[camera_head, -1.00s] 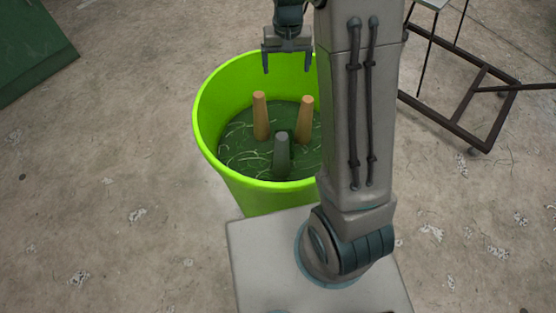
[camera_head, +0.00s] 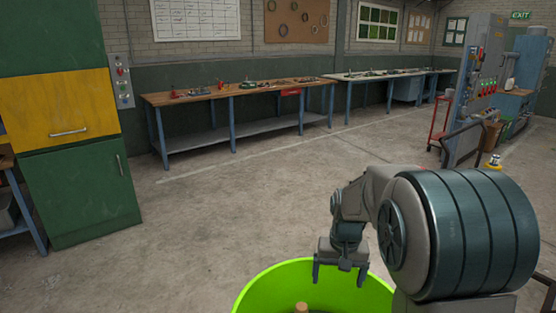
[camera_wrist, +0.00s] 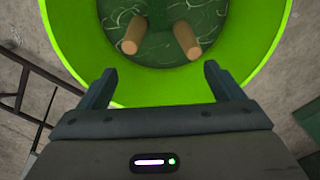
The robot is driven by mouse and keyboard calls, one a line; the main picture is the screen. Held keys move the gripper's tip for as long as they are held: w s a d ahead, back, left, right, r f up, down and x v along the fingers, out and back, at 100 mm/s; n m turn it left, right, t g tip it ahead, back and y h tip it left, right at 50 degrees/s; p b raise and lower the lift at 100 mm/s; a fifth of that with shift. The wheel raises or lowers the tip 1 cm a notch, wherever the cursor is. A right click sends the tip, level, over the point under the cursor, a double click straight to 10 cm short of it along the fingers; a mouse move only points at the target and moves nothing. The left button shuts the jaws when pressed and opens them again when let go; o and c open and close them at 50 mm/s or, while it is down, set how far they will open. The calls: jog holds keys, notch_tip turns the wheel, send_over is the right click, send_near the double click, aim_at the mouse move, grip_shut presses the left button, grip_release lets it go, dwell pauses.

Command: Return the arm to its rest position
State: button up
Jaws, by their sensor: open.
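My gripper (camera_head: 339,275) is open and empty, pointing down above the far part of a bright green bin in the head view. In the wrist view my gripper (camera_wrist: 159,85) also shows with its two fingers wide apart and nothing between them. My arm is folded at the right of the head view. The bin (camera_head: 262,290) is cut off by the bottom edge there. In the wrist view the bin (camera_wrist: 273,30) holds two light wooden pegs (camera_wrist: 134,36) standing up from a dark green bottom with pale curved strands.
Two workbenches (camera_head: 215,97) with small items stand along the back wall. A green and yellow cabinet (camera_head: 80,190) is at the left, a grey machine panel (camera_head: 485,80) at the right. The concrete floor (camera_head: 230,220) between is clear. A dark metal frame (camera_wrist: 22,85) lies beside the bin.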

jog(key=s+r+t, duration=0.1)
jog(key=s+r, duration=0.2)
jog(key=s, duration=0.7)
jog(key=s+r+n+t, duration=0.1)
jog(key=s+r, duration=0.2)
jog(key=s, duration=0.7)
jog(key=shift+a+r+p, duration=0.2)
jog(key=shift+r+p, duration=0.2)
jog(key=shift+p, duration=0.05)
